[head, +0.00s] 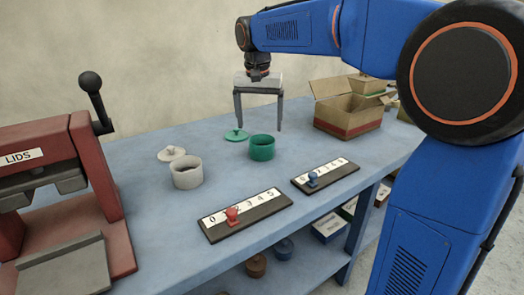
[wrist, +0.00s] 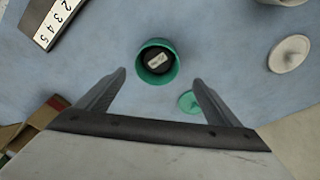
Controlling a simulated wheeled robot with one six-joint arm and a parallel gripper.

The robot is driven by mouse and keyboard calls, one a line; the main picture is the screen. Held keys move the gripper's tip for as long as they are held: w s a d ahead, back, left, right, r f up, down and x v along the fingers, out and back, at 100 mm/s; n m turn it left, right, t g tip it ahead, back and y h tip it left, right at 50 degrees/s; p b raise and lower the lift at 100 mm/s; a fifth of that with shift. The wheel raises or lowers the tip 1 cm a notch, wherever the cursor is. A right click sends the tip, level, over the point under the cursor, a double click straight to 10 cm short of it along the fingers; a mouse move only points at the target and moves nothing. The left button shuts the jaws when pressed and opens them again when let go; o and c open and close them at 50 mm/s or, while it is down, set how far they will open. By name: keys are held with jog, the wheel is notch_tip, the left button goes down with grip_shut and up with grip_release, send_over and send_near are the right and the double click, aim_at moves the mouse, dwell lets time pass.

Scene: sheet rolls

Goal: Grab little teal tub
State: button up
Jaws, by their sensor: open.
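The little teal tub (head: 262,148) stands upright and open-topped on the blue table. In the wrist view the tub (wrist: 143,74) shows from above, with something dark and a pale label inside it. My gripper (head: 259,129) is open and empty, pointing down above the table behind the tub. In the wrist view its two fingers (wrist: 160,78) are spread wide, and the tub lies ahead, between their lines. A teal lid (head: 237,135) with a knob lies on the table beside the tub, and it also shows in the wrist view (wrist: 189,101).
A white tub (head: 187,174) and its lid (head: 171,154) are to the left. Number boards with a red slider (head: 232,215) and a blue slider (head: 313,179) lie in front. A cardboard box (head: 349,118) stands right, a red press (head: 60,190) far left.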

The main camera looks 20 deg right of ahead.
aim_at(262, 141)
notch_tip(262, 141, down, 2)
jog(key=shift+w+d+f, duration=0.1)
jog(key=shift+f, duration=0.1)
jog(key=shift+d+f, duration=0.15)
jog(key=shift+f, duration=1.2)
jog(key=shift+d+f, duration=0.15)
jog(key=shift+f, duration=1.15)
jog(key=c, duration=1.1)
